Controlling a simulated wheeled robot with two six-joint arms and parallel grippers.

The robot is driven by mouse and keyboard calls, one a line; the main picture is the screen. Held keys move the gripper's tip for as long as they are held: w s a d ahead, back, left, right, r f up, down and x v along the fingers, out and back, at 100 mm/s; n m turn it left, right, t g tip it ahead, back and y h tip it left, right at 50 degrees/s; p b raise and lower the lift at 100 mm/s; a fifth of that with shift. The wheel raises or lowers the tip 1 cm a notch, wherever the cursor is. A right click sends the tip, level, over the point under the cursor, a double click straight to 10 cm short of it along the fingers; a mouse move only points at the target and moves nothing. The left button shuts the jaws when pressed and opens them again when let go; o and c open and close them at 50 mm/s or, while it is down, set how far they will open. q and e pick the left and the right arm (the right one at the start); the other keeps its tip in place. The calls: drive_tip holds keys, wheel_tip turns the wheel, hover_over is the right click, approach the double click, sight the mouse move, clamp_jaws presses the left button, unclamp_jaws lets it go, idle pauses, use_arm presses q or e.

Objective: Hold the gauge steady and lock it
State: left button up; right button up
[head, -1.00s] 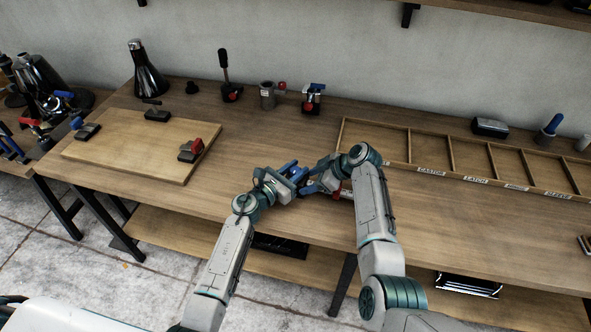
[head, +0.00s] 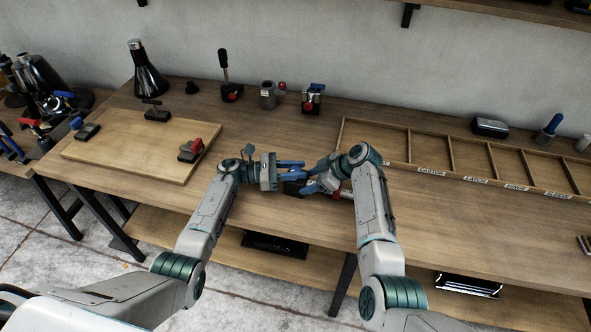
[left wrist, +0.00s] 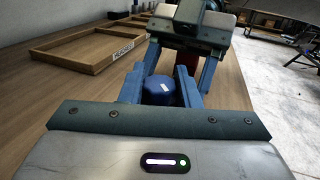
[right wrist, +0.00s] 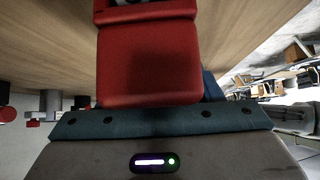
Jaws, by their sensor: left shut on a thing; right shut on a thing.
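Red also shows between the right gripper's fingers there (left wrist: 190,62). The fingers hide how knob and block join.
A wooden board (head: 125,150) with several clamps lies at the left. A divided wooden tray (head: 430,157) lies at the right. The bench between board and tray is mostly clear.

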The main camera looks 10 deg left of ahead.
use_arm(q)
drive_tip(key=shift+f+m+g+h, duration=0.1)
drive_tip(key=shift+m+g+h, duration=0.2)
drive_tip(key=shift+m+g, duration=1.5)
drive_tip(key=shift+g, duration=0.7)
drive_tip(key=o, duration=0.9)
drive_tip(key=shift+o, duration=0.2)
drive_tip(key=shift+a, duration=0.1)
drive_tip(key=a, duration=0.7)
drive_tip(key=shift+a, duration=0.2)
